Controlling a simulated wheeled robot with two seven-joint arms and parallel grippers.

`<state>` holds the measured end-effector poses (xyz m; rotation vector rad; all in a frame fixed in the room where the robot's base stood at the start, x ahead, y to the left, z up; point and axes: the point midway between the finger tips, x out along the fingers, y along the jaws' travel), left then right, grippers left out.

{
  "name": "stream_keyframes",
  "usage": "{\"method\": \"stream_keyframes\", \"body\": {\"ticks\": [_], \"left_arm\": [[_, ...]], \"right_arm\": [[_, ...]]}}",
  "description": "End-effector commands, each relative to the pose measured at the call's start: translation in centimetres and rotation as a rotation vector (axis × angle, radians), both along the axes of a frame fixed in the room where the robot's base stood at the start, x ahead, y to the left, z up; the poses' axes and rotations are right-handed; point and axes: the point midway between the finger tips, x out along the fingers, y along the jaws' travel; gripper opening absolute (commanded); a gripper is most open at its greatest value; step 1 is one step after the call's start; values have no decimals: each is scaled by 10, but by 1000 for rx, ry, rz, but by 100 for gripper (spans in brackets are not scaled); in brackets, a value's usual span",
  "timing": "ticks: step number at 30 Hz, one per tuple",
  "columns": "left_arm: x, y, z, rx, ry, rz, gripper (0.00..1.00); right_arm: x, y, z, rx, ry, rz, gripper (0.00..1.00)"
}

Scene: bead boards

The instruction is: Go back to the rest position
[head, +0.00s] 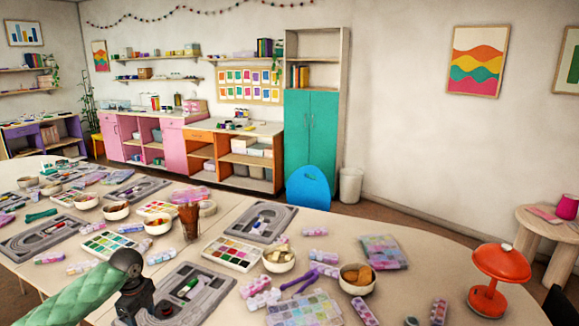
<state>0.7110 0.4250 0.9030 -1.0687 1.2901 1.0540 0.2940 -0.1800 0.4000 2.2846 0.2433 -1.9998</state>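My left arm comes in at the bottom left in a green quilted sleeve. Its dark gripper (140,301) points down over the near edge of the table, beside a grey bead board (205,289). The fingers are too dark and small to tell whether they are open or shut, and I see nothing clearly held. My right gripper is not in view. More grey bead boards (258,221) lie farther back on the table.
The long pale table (410,292) is crowded with bead boxes, paint palettes (232,253) and small bowls (357,279). A red lamp (497,266) stands at the right. A blue chair (309,188) is behind the table. The table's right part is fairly clear.

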Motion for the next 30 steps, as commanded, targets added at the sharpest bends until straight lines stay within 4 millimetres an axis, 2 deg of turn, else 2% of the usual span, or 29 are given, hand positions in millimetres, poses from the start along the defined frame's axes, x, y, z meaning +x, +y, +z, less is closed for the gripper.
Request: {"method": "stream_keyframes", "body": {"ticks": [8, 14, 21, 30], "left_arm": [[-18, -36, -28, -15, -13, 41, 58], [-39, -73, -52, -37, -32, 95, 58], [-88, -136, -91, -91, -69, 237, 58], [-156, -198, -117, -175, -112, 489, 58]], "right_arm": [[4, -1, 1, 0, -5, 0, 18], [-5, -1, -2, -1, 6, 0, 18], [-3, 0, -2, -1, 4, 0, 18], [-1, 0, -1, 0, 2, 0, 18]]}}
